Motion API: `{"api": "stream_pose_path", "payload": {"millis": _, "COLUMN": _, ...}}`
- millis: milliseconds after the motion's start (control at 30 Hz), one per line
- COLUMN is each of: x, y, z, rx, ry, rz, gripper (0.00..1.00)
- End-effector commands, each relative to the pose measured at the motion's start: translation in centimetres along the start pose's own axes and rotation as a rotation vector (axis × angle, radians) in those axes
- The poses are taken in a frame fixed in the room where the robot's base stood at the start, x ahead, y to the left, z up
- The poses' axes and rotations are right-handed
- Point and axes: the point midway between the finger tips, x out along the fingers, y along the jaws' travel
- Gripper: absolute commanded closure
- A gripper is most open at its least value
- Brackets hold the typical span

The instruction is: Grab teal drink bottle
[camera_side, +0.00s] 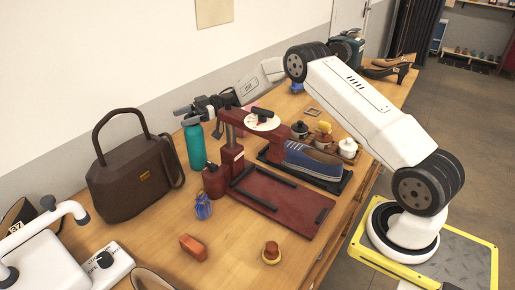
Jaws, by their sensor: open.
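The teal drink bottle (196,148) stands upright on the wooden table, with a grey cap on top.
A brown handbag (130,185) stands close left of the bottle. A blue shoe (313,162) lies beyond. A blue item (203,207) is in front. The front-centre table has free room.

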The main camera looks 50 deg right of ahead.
Motion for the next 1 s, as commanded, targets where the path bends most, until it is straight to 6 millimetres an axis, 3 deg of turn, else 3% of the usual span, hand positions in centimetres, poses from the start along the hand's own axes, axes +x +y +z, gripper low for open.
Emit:
{"api": "stream_pose_path", "payload": {"millis": 367, "x": -0.04, "y": 0.0, "z": 0.02, "rx": 0.0, "ry": 0.0, "rz": 0.0, "gripper": 0.19}}
{"api": "stream_pose_path", "payload": {"millis": 600, "x": -0.04, "y": -0.01, "z": 0.09, "rx": 0.002, "ry": -0.001, "rz": 0.001, "gripper": 0.96}}
{"api": "stream_pose_path", "payload": {"millis": 633, "x": -0.04, "y": -0.02, "z": 0.12, "rx": 0.002, "ry": -0.001, "rz": 0.001, "gripper": 1.0}}
{"api": "stream_pose_path", "payload": {"millis": 1000, "x": -0.05, "y": -0.1, "z": 0.5, "rx": 0.008, "ry": -0.006, "rz": 0.001, "gripper": 1.0}}
